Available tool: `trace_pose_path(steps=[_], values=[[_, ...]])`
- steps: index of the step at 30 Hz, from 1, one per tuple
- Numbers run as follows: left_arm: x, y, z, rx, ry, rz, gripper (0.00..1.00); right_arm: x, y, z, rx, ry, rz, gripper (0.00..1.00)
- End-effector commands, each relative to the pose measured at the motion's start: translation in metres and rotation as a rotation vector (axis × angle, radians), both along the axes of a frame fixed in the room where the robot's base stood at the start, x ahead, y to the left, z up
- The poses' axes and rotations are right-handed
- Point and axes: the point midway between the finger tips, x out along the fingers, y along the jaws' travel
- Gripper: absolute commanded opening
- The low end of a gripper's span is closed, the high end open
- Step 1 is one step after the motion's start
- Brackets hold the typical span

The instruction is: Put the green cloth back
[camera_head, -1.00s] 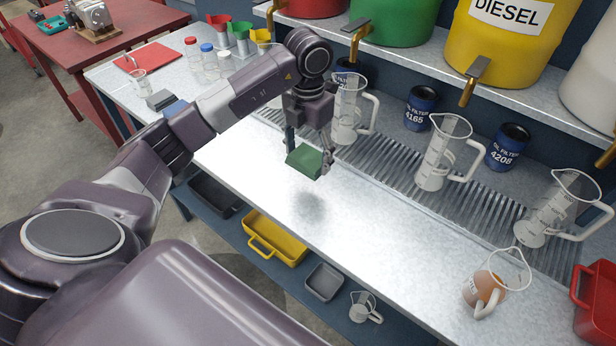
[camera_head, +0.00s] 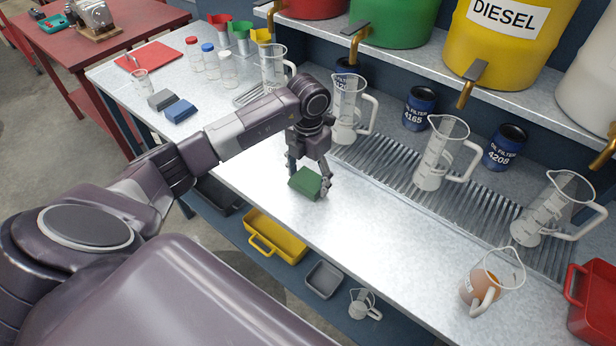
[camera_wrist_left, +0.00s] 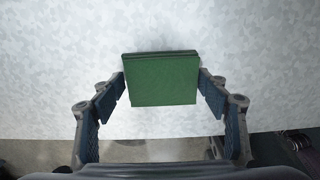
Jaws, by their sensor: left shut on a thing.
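The green cloth (camera_head: 306,182) is a folded, block-like pad at the middle of the metal workbench (camera_head: 250,165). My left gripper (camera_head: 309,184) points down and is shut on it, with a finger at each side. In the left wrist view the cloth (camera_wrist_left: 160,80) lies between the two fingertips (camera_wrist_left: 160,82). It is at the bench surface or just above it; I cannot tell if it touches. A grey folded cloth (camera_head: 162,99) and a blue folded cloth (camera_head: 180,110) lie side by side at the left end of the bench. My right gripper is not in view.
Glass measuring jugs (camera_head: 441,155) stand along the ribbed drain grate (camera_head: 390,170) behind the gripper. Capped jars (camera_head: 210,62) and a red clipboard (camera_head: 148,58) are at the left. The bench's front strip is clear.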

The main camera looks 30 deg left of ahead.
Motion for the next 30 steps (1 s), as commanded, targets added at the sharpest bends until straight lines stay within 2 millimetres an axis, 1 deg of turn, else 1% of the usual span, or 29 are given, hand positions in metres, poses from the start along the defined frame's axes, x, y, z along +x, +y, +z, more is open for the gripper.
trace_pose_path(steps=[1, 2, 6, 14, 17, 19, 23, 30], values=[[0.0, 0.0, -0.003, 0.0, 0.0, 0.0, 0.45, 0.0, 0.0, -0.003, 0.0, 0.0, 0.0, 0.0], [0.0, 0.0, -0.002, 0.0, 0.0, 0.0, 0.71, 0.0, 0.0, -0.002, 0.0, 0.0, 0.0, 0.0], [0.0, 0.0, -0.001, 0.0, 0.0, 0.0, 0.86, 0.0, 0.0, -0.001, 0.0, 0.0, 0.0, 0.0], [0.0, 0.0, -0.001, 0.0, 0.0, 0.0, 0.86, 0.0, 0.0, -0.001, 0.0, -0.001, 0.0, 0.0], [0.0, 0.0, 0.005, 0.0, 0.0, 0.0, 0.86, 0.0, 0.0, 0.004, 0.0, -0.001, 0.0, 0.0], [0.001, 0.0, 0.01, 0.001, -0.003, 0.0, 0.86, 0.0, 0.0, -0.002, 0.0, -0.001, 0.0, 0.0], [0.002, 0.001, 0.034, 0.001, -0.007, -0.001, 0.86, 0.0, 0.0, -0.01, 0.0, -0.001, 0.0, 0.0], [0.002, 0.0, 0.086, 0.001, -0.006, 0.0, 0.86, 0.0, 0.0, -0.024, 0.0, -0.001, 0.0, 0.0]])
